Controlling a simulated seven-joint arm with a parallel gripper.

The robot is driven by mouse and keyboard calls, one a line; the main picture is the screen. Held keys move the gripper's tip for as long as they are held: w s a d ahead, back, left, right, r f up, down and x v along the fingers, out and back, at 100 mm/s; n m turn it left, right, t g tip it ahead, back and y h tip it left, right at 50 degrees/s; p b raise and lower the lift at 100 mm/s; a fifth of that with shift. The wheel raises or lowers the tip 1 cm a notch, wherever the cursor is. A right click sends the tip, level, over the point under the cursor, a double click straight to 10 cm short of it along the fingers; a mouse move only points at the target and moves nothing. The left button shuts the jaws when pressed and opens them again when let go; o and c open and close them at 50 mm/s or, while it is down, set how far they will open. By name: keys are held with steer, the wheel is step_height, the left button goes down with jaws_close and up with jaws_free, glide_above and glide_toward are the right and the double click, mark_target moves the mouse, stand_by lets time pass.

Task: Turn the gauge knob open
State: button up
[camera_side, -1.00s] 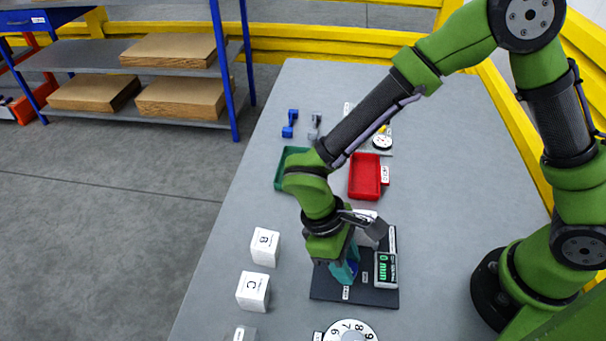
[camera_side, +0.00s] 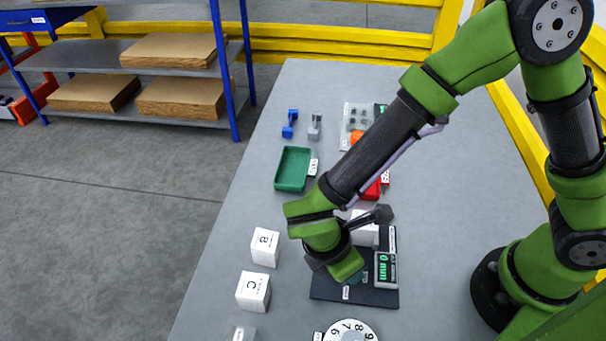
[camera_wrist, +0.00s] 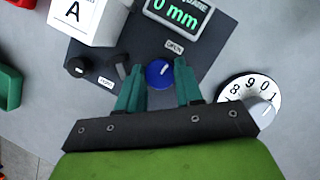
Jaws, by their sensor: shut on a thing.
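A dark base plate (camera_side: 328,288) carries a gauge display (camera_side: 387,270) reading "0 mm", which also shows in the wrist view (camera_wrist: 178,17). A round blue knob (camera_wrist: 158,74) with a pale mark sits on the plate below the display. A small label (camera_wrist: 174,47) lies beside it; its text is hard to read. My gripper (camera_wrist: 157,82) has its teal fingers on both sides of the blue knob, shut on it. In the side view my wrist hides the knob and most of the fingers.
A black knob (camera_wrist: 77,67), a dark lever-like part (camera_wrist: 117,66) and a white block marked A (camera_wrist: 90,22) are close to the left finger. A numbered white dial (camera_wrist: 250,92) is at right. White blocks B (camera_side: 265,247) and C (camera_side: 253,291) and a green tray (camera_side: 291,168) stand left.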

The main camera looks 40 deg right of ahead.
steer(key=shift+n+t, duration=0.3)
steer(key=shift+n, duration=0.3)
steer(key=o, duration=1)
steer(key=v, duration=1.7)
steer(key=shift+s, duration=0.1)
